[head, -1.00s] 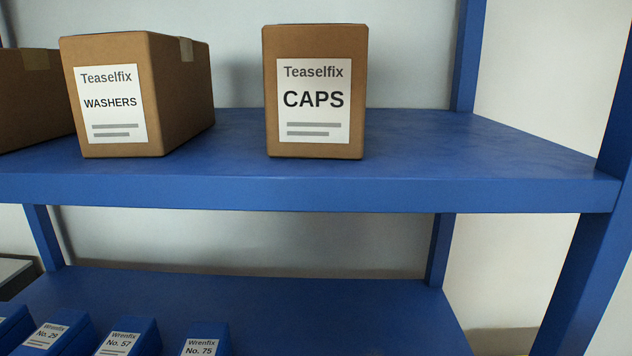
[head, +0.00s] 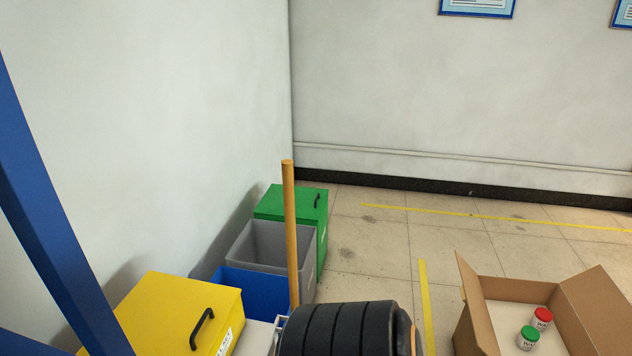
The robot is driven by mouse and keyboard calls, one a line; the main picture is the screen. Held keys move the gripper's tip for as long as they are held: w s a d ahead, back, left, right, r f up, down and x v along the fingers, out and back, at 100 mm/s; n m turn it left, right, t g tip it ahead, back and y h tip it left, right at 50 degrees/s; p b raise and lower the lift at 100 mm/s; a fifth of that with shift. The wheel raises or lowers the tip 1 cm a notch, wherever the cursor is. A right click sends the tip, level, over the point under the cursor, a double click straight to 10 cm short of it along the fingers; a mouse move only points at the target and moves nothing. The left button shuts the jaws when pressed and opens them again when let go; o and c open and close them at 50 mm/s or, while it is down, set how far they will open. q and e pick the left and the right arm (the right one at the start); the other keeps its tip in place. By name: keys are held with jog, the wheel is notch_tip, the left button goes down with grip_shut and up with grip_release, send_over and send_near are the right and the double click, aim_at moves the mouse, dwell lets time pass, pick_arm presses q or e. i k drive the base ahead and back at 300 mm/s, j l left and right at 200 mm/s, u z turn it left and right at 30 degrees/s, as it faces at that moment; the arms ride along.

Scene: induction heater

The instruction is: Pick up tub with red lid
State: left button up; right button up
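A small white tub with a red lid (head: 541,319) stands inside an open cardboard box (head: 486,330) at the lower right of the head view. A similar white tub with a green lid (head: 528,338) is beside it, a little nearer and to the left. Both tubs have labels too small to read in full. Neither of my grippers shows in the head view.
A yellow lidded bin (head: 172,310), a blue bin (head: 252,290), a grey open bin (head: 270,244) and a green lidded bin (head: 292,203) line the left wall. A wooden pole (head: 291,235) and black ribbed roll (head: 348,330) stand in front. Tiled floor (head: 380,250) is clear beyond.

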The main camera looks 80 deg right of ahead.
aim_at(542, 316)
jog(key=z, duration=4.1)
